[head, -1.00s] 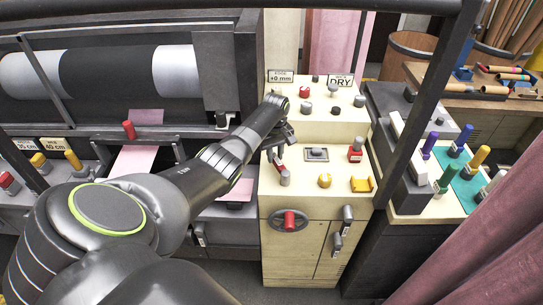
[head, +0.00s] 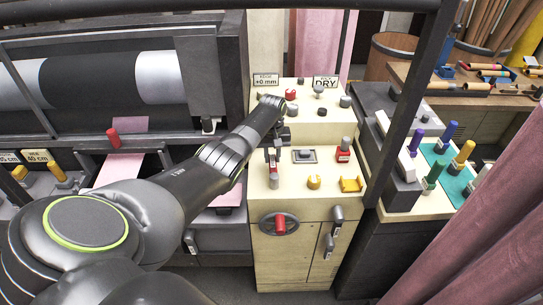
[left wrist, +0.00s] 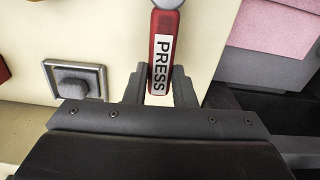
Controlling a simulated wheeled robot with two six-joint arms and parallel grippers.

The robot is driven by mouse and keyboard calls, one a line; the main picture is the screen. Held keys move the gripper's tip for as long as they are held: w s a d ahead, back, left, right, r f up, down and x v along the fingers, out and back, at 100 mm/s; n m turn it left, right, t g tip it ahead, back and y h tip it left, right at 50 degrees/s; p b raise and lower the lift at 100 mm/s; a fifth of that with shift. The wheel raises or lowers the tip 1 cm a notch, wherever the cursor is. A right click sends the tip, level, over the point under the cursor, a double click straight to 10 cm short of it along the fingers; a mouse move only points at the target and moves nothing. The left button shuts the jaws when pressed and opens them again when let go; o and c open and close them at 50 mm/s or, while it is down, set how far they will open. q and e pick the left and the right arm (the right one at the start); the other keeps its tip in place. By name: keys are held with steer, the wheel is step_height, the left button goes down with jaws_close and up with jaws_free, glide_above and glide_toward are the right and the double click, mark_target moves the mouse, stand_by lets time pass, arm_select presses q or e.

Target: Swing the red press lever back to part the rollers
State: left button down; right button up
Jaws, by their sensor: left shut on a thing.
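The red press lever (head: 273,164) stands on the cream control cabinet (head: 290,205), with a grey knob at its lower end. In the left wrist view the red lever, with a white PRESS label (left wrist: 162,62), reaches down between my fingers. My left gripper (head: 271,147) is shut on the lever; in the left wrist view the dark fingers (left wrist: 159,88) sit on both sides of it. A large dark roller with pale bands (head: 90,82) lies behind a frame at the left. Whether it touches another roller cannot be seen. My right gripper is out of view.
Beside the lever are a square grey switch (head: 304,155), a yellow knob (head: 314,182), a red-based knob (head: 343,151) and a yellow bracket (head: 352,184). A red-hubbed handwheel (head: 280,224) is on the cabinet front. A dark diagonal post (head: 408,90) stands to the right.

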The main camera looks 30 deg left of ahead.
mark_target(272, 159)
arm_select(q)
steer(key=shift+r, duration=0.1)
steer(key=c, duration=1.2)
jaws_free()
steer(key=shift+r, duration=0.55)
step_height(272, 159, up, 16)
steer(key=b, duration=0.1)
steer(key=shift+r, duration=0.15)
